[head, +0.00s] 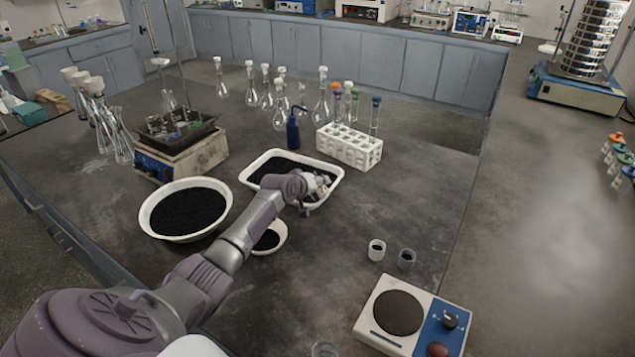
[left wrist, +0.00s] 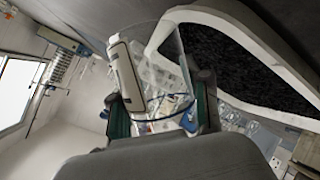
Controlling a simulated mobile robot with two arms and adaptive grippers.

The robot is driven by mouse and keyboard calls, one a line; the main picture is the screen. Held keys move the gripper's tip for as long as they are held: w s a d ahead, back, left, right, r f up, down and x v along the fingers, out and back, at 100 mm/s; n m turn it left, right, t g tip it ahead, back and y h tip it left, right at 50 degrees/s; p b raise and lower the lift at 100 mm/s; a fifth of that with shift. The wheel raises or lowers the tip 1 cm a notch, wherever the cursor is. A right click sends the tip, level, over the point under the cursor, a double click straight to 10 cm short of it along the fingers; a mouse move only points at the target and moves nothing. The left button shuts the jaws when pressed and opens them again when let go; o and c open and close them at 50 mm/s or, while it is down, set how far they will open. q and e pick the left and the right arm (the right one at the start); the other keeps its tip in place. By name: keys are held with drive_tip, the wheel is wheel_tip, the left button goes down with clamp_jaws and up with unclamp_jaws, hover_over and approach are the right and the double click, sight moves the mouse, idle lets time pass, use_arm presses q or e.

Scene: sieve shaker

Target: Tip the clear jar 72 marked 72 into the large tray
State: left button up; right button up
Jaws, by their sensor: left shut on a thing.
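My left gripper (head: 320,187) is over the right part of the white rectangular tray (head: 256,164), which holds black grains. It is shut on the clear jar (left wrist: 176,52), which shows between the fingers in the left wrist view as a see-through wall with a blue curved edge. The jar looks tilted, with its wall close to the tray's rim (left wrist: 160,36) in that view; I cannot tell whether they touch. The marking 72 is not readable, and I cannot tell what is left in the jar. The right gripper is not in view.
A round white basin (head: 147,222) of black grains and a small white dish (head: 282,238) lie near my arm. A white tube rack (head: 350,150) and a blue bottle (head: 293,133) stand close behind the tray. Two small cups (head: 376,250) and a balance (head: 420,318) are at right front.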

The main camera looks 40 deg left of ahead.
use_arm(q)
drive_tip(key=p, duration=0.1)
drive_tip(key=m+y+p, duration=0.1)
drive_tip(key=shift+a+r+p, duration=0.2)
drive_tip(key=shift+r+p, duration=0.1)
drive_tip(key=shift+p, duration=0.1)
drive_tip(key=shift+a+f+m+y+p, duration=0.2)
drive_tip(key=shift+m+y+p, duration=0.35)
drive_tip(key=shift+y, duration=0.25)
drive_tip(key=shift+a+m, duration=0.15)
drive_tip(key=shift+m, duration=0.1)
